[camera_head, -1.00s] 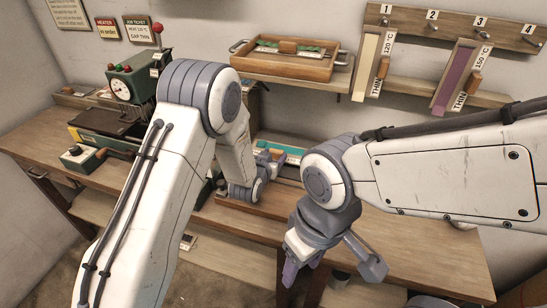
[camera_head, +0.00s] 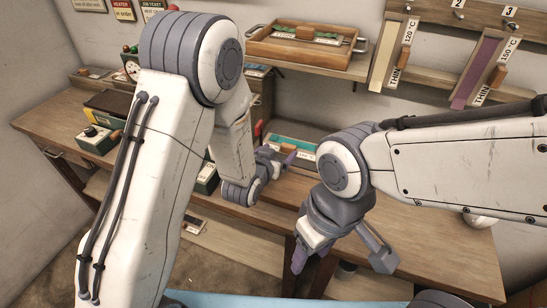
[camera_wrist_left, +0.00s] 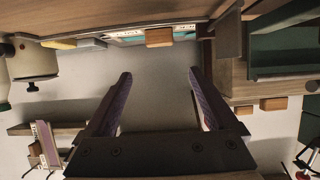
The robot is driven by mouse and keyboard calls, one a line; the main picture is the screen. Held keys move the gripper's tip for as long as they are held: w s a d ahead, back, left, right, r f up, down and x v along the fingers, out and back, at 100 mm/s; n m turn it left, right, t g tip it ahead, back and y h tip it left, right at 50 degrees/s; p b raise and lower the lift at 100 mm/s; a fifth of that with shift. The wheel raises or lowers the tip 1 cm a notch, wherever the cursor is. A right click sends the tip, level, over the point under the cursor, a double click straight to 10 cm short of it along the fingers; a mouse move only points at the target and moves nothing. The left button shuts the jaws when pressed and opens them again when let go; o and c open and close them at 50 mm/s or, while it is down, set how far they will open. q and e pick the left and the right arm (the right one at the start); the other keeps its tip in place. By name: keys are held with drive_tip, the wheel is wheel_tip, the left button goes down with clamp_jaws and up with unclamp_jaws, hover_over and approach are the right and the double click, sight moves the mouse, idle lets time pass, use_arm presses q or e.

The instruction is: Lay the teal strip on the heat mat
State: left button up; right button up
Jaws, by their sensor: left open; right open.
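A teal strip (camera_head: 301,146) with a wooden block handle lies at the back of the bench, under the shelf. A teal edge (camera_wrist_left: 128,34) and a wooden block (camera_wrist_left: 159,37) show at the top of the left wrist view. My left gripper (camera_head: 277,159) is just in front of the strip; its fingers (camera_wrist_left: 160,85) are open and empty, apart from it. My right gripper (camera_head: 340,260) is open and empty, pointing down over the bench's front edge. A dark flat-topped box (camera_head: 109,103) stands at left; I cannot tell whether it is the heat mat.
A wooden tray (camera_head: 345,67) with strips stands on the shelf. A cream strip (camera_head: 387,56) and a purple strip (camera_head: 478,70) hang from hooks at right.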

use_arm(q)
drive_tip(key=v, duration=0.3)
drive_tip(key=shift+s+r, duration=0.15)
drive_tip(key=shift+s, duration=0.05)
drive_tip(key=shift+s+r, duration=0.1)
drive_tip(key=shift+s, duration=0.15)
drive_tip(key=s+g, duration=0.1)
drive_tip(key=s+d+g, duration=0.2)
drive_tip(key=s, duration=0.1)
drive_tip(key=shift+d+r+m, duration=0.15)
drive_tip(key=shift+r+m, duration=0.25)
drive_tip(key=s+a+r+m+g+y, duration=0.1)
drive_tip(key=s+r+g, duration=0.1)
drive_tip(key=s, duration=0.6)
drive_tip(key=s+a+r+m+g+y, duration=0.1)
drive_tip(key=s+g, duration=0.3)
drive_tip(key=s, duration=0.4)
drive_tip(key=s+a+r+g+y, duration=0.1)
drive_tip(key=s+a+r+g, duration=0.1)
drive_tip(key=s, duration=0.7)
drive_tip(key=shift+r+m+g, duration=0.3)
drive_tip(key=shift+m+g, duration=0.1)
drive_tip(key=shift+g, duration=0.5)
drive_tip(key=shift+s, duration=0.15)
wheel_tip(320, 180, up, 4)
drive_tip(key=p, duration=0.4)
drive_tip(key=shift+r, duration=0.15)
